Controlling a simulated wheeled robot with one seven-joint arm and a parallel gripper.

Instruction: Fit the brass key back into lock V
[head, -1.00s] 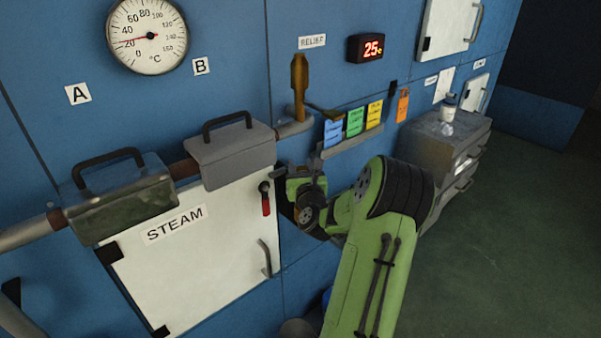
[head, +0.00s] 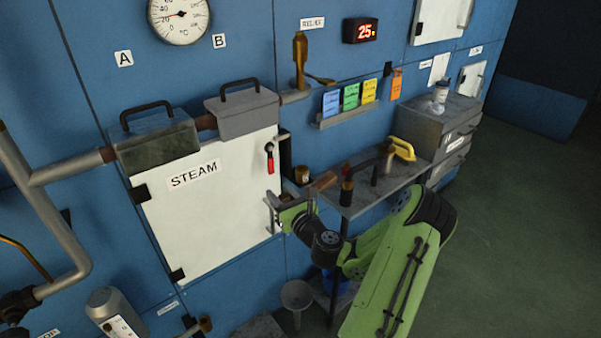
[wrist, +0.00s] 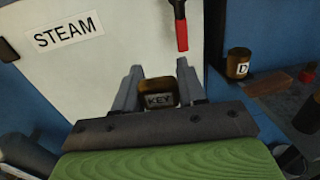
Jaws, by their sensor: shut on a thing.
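My gripper (wrist: 160,88) is shut on a dark brownish block labelled KEY (wrist: 160,100), taken here as the brass key. The label faces the wrist camera, and the key's far end is hidden. In the head view, my gripper (head: 277,208) is in front of the lower right part of the white STEAM door, near its handle; the key is too small to make out there. I cannot pick out lock V in either view.
The STEAM door (head: 215,212) has a red-handled lever (head: 269,160), also in the wrist view (wrist: 181,30). A cup marked D (wrist: 238,64) stands right of the door. A grey shelf (head: 365,200) holds dark fittings and a yellow handle (head: 403,149). A funnel (head: 297,293) stands below.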

